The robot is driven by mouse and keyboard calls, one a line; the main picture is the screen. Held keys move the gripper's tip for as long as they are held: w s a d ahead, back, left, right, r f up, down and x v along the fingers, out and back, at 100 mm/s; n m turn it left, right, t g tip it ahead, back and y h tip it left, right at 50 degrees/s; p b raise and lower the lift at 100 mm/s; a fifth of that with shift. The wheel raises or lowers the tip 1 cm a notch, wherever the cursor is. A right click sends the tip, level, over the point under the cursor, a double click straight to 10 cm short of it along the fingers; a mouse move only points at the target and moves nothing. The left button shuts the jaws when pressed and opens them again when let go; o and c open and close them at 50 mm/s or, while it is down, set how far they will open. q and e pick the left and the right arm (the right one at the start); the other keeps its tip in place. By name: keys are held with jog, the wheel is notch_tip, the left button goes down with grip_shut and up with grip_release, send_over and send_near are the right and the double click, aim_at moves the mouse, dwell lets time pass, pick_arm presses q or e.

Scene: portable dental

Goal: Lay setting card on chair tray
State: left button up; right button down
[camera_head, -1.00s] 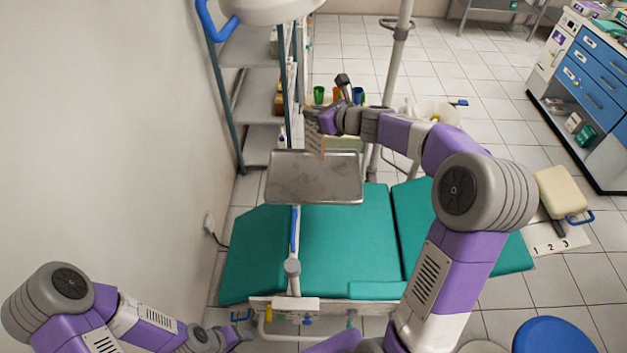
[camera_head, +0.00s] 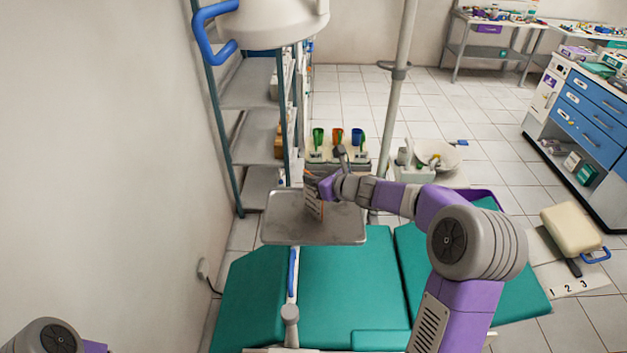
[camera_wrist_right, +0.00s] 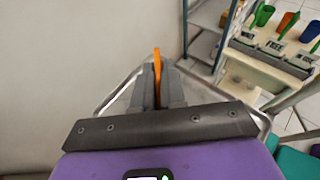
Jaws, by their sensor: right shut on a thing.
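The setting card (camera_head: 313,206), pale with orange edging, hangs upright from my right gripper (camera_head: 318,190) in the head view. In the right wrist view the card (camera_wrist_right: 157,62) shows edge-on as a thin orange strip between the closed fingers of the gripper (camera_wrist_right: 157,80). The grey metal chair tray (camera_head: 345,227) is behind and below the card in the head view. The card overlaps the tray's middle in the picture; I cannot tell whether its lower edge touches it. My left gripper is out of view.
The green dental chair (camera_head: 350,275) lies below the tray. A shelf rack (camera_head: 255,135) stands at the left, near the wall. A unit with colored cups (camera_head: 337,137) is behind the tray, and a pole (camera_head: 398,90) rises to its right. The tray surface looks otherwise bare.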

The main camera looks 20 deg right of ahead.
jog(key=shift+f, duration=0.2)
jog(key=c, duration=1.2)
grip_release()
jog(key=shift+r, duration=0.15)
jog(key=shift+s+d+r, duration=0.1)
jog(key=shift+r, duration=0.1)
jog(key=p+v, duration=0.2)
jog(key=v, duration=0.9)
jog(key=shift+s, duration=0.35)
jog(key=shift+d, duration=0.1)
